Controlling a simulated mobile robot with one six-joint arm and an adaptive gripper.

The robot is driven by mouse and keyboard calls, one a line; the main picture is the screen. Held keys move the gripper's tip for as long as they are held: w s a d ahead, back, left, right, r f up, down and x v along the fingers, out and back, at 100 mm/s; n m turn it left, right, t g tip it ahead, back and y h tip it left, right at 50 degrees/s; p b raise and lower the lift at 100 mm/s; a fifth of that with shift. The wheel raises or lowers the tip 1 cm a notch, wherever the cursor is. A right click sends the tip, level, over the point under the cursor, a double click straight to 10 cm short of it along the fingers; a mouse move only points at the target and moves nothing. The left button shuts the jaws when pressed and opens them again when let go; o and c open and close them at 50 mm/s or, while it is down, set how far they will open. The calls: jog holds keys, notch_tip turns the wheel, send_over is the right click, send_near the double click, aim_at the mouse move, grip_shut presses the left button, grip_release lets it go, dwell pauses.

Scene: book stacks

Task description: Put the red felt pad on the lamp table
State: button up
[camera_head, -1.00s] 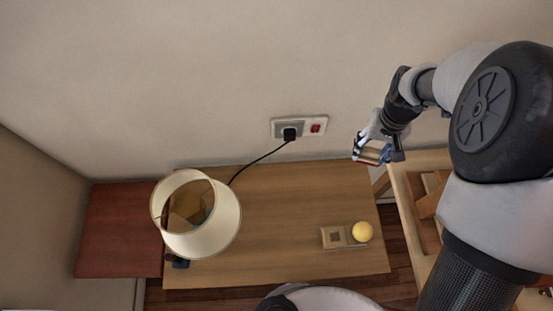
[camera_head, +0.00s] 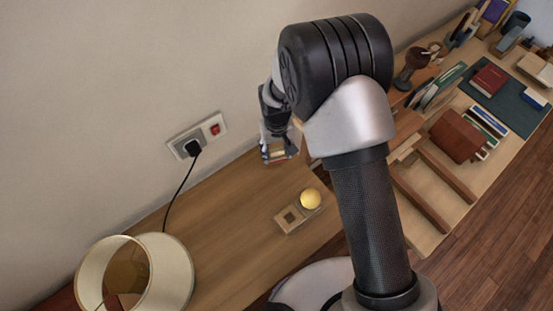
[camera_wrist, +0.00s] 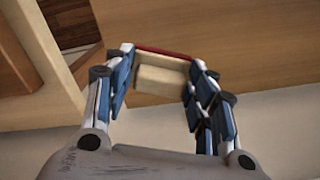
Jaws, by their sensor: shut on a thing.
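My gripper (camera_head: 279,152) is shut on a small pale wooden block with a red edge, which I take for the red felt pad. In the wrist view the red strip of the pad (camera_wrist: 165,53) spans between the blue-lined fingers, with the pale block part (camera_wrist: 160,80) nearer the palm. The lamp table (camera_head: 230,222) is a plain wooden top against the wall. My gripper appears above its far right end, and the held pad looks clear of the top. The lamp with a cream shade (camera_head: 178,265) stands at the table's left.
A small wooden holder (camera_head: 288,218) and a yellow ball (camera_head: 310,198) sit on the table's right part. A cord runs from the wall socket (camera_head: 197,137) toward the lamp. A desk with books (camera_head: 458,137) stands right. The table's middle is clear.

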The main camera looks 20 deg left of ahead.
aim_at(277, 158)
jog(key=shift+f+b, duration=0.65)
jog(key=shift+f, duration=1.7)
jog(key=shift+f, duration=0.1)
jog(key=o, duration=1.2)
notch_tip(277, 158, up, 12)
jog(key=p, duration=0.4)
